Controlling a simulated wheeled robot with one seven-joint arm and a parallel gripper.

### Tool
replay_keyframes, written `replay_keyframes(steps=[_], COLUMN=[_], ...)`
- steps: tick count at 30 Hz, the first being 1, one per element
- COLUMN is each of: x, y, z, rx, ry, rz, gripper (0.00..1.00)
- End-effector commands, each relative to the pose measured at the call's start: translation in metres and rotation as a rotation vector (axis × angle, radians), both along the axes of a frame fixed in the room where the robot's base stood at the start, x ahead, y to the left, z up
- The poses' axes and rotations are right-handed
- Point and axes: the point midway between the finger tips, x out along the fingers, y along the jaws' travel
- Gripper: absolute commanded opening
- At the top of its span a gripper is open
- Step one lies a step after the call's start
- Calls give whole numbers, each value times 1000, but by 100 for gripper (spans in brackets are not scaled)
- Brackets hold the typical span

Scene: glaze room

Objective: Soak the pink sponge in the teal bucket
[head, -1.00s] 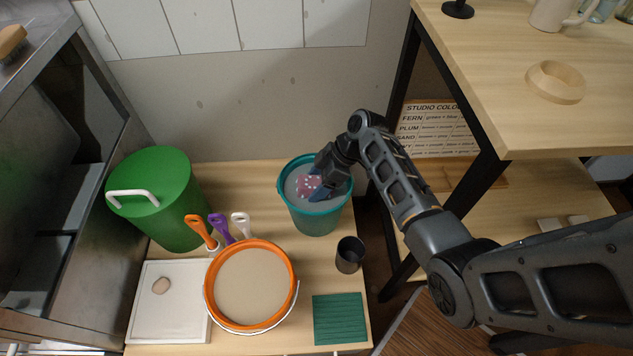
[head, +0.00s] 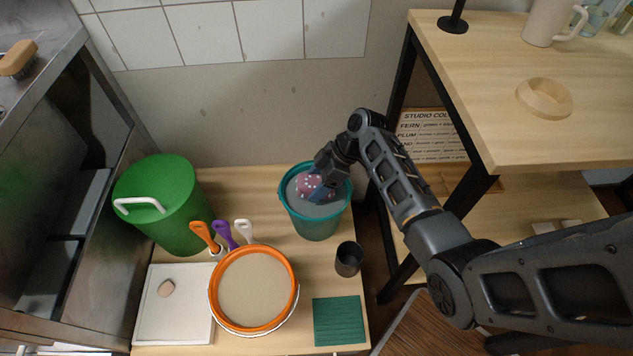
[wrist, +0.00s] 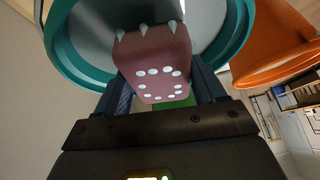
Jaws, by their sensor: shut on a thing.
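The pink sponge (head: 313,185) with white dots is between my gripper's jaws. The teal bucket (head: 318,228) stands on the low wooden surface, with greyish liquid (head: 302,205) inside. My gripper (head: 322,182) reaches into the bucket's mouth from the upper right and is shut on the sponge. In the wrist view the sponge (wrist: 153,62) is dark pink, held between both fingers. Pale pointed drops hang at its far end. The teal rim (wrist: 80,68) curves around it. The sponge looks just above the liquid; the exact gap is unclear.
An orange bucket (head: 216,306) stands in front and left of the teal one. A dark cup (head: 348,260) stands close in front right, behind a green ribbed mat (head: 339,321). A green lidded bin (head: 160,195) stands left. A table (head: 490,110) rises at right.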

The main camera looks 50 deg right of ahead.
Motion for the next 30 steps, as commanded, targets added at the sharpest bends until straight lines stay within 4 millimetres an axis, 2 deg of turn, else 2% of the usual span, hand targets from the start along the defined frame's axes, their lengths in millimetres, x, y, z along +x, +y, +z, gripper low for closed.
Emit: replay_keyframes(steps=[1,21,30], x=[0,0,0], y=[0,0,0], z=[9,69,73], rx=[0,-1,0], ry=[0,-1,0], rz=[0,0,0], gripper=[45,45,45])
